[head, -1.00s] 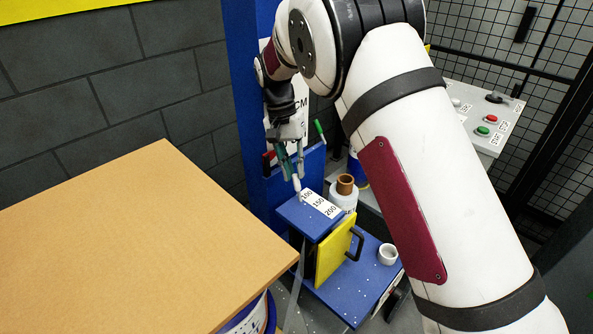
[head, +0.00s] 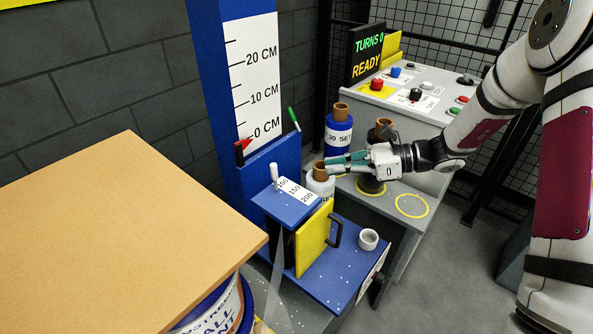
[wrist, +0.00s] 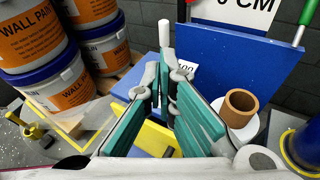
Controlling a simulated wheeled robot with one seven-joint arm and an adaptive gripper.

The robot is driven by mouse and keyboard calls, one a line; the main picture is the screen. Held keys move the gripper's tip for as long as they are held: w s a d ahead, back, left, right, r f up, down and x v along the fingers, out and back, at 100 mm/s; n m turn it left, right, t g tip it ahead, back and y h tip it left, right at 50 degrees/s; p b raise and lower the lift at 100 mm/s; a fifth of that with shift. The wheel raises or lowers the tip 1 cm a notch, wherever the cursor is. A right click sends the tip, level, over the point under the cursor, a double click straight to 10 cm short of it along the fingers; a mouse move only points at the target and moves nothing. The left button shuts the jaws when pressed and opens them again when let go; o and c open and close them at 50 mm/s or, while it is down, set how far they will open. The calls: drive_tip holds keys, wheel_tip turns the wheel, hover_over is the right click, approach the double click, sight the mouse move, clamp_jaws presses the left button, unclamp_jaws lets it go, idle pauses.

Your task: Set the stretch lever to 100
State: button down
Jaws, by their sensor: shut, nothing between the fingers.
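The stretch lever is a short pale handle (head: 274,172) standing on the blue box top beside the scale label (head: 296,188) reading 100, 150, 200. It stands at the 100 end. In the wrist view the lever (wrist: 164,35) rises just beyond my fingertips, and a bit of the label with 100 shows behind the fingers. My gripper (head: 329,166) is shut and empty, with teal finger pads, pointing left, to the right of the lever and apart from it. In the wrist view my gripper (wrist: 160,82) fills the middle.
A white film roll (head: 320,183) stands behind the box, near my fingers. A yellow flap with a black handle (head: 314,240) is on the box front. A grey control desk (head: 430,100) is at right. Wall paint pails (wrist: 40,80) stand left in the wrist view.

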sight(275, 178)
drive_tip(key=shift+m+t, duration=0.6)
drive_tip(key=shift+t, duration=0.1)
drive_tip(key=x, duration=0.4)
drive_tip(key=b+x, duration=0.1)
drive_tip(key=x, duration=0.3)
drive_tip(key=b+x, duration=0.1)
drive_tip(key=x, duration=0.3)
drive_tip(key=shift+w+a, duration=0.25)
drive_tip(key=shift+w, duration=0.1)
drive_tip(key=shift+a+p, duration=0.15)
drive_tip(key=shift+p, duration=0.15)
drive_tip(key=p, duration=0.1)
drive_tip(key=a+h+p, duration=0.1)
drive_tip(key=shift+w+r+g+p, duration=0.3)
drive_tip(key=shift+g+p, duration=0.05)
drive_tip(key=shift+g, duration=0.05)
drive_tip(key=shift+w+a+f+m+h+p, duration=0.1)
drive_tip(key=shift+w+m+h+p, duration=0.1)
drive_tip(key=shift+h+p, duration=0.15)
drive_tip(key=shift+w+a+f+m+h+p, duration=0.1)
drive_tip(key=shift+m+h+p, duration=0.1)
drive_tip(key=shift+h, duration=0.15)
drive_tip(key=shift+w+a+f, duration=0.15)
drive_tip(key=shift+w+a, duration=0.1)
